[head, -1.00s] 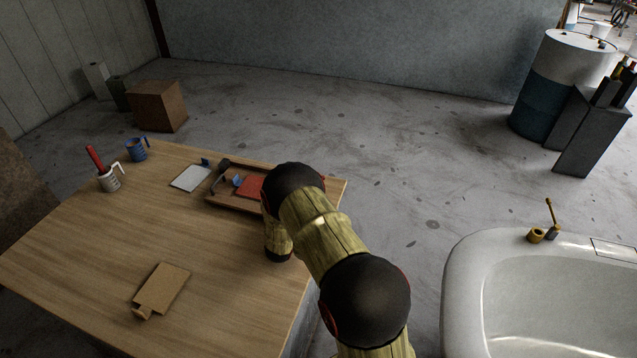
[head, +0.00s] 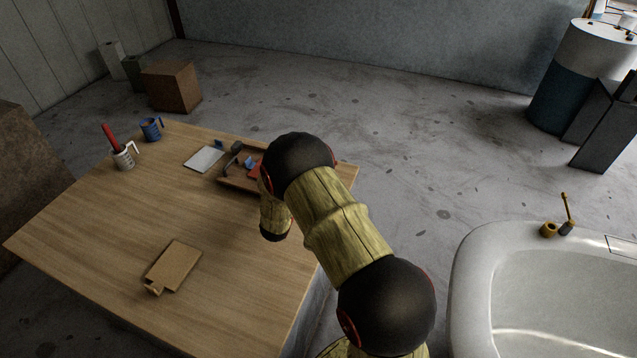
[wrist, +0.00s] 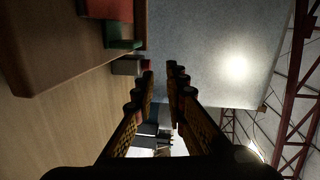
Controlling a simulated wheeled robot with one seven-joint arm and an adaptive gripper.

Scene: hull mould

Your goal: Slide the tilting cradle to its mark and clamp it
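A shallow brown wooden tray (head: 226,181) stands at the far edge of the table, partly hidden behind my arm. It carries a dark handle-like bar (head: 233,156), a small blue piece (head: 248,161) and a red piece (head: 255,171). I cannot tell which part is the cradle, its mark or its clamp. In the wrist view a brown wooden edge (wrist: 40,55), a red block (wrist: 112,10) and a green block (wrist: 122,43) show at upper left. My gripper (wrist: 160,72) is open and empty, its fingers apart and touching nothing visible. My arm hides it in the head view.
On the table (head: 110,230) are a wooden board with a tab (head: 175,265), a pale sheet (head: 204,159), a blue mug (head: 151,130) and a white mug (head: 124,159) holding a red-handled item. A white tub-like mould (head: 470,290) stands at right. The table's middle is clear.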

